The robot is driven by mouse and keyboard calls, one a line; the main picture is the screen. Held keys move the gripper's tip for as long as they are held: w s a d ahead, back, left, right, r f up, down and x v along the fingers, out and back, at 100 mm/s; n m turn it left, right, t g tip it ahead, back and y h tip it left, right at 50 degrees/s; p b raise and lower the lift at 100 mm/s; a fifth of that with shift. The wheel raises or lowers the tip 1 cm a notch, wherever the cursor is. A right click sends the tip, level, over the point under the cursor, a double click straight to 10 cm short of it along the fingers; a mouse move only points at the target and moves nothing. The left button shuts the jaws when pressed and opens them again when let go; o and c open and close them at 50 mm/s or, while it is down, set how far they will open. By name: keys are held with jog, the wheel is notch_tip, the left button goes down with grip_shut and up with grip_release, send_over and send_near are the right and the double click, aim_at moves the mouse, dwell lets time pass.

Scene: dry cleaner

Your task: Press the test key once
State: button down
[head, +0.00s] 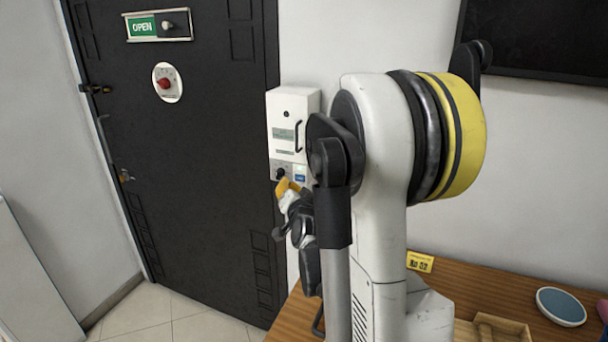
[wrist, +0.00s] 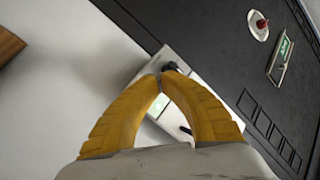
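A white box (head: 293,112) is on the wall beside the dark door, with a greenish display and a black handle. Its lower panel has a black knob (head: 280,173) and a small blue key (head: 300,178); I cannot read whether the blue one is the test key. My gripper (head: 287,186) has yellow fingers just below and in front of this panel. In the wrist view its fingertips (wrist: 162,75) meet with nothing seen between them, over the white box (wrist: 201,80) and close to the black knob (wrist: 170,66). The blue key is not visible there; contact cannot be told.
The dark door (head: 190,130) carries an OPEN sign (head: 143,27) and a red knob (head: 165,84) on a white plate. A wooden table (head: 465,285) holds a yellow number tag (head: 420,262), a blue round dish (head: 561,306) and a wooden tray (head: 510,325).

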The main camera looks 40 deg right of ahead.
aim_at(291, 176)
jog(key=shift+w+d, duration=0.2)
jog(key=shift+d, duration=0.6)
dwell(0.9)
jog(key=shift+w+d, duration=0.2)
jog(key=shift+d, duration=0.15)
jog(key=shift+w+d, duration=0.15)
jog(key=shift+d, duration=0.2)
dwell(0.4)
jog(key=shift+a, duration=0.15)
jog(key=shift+s+a+b, duration=0.3)
jog(key=shift+a, duration=0.3)
jog(key=shift+s+a, duration=0.3)
jog(key=shift+a, duration=0.45)
jog(key=shift+s+a, duration=0.35)
jog(key=shift+a, duration=0.45)
jog(key=shift+s+a, duration=0.3)
jog(key=shift+a, duration=0.45)
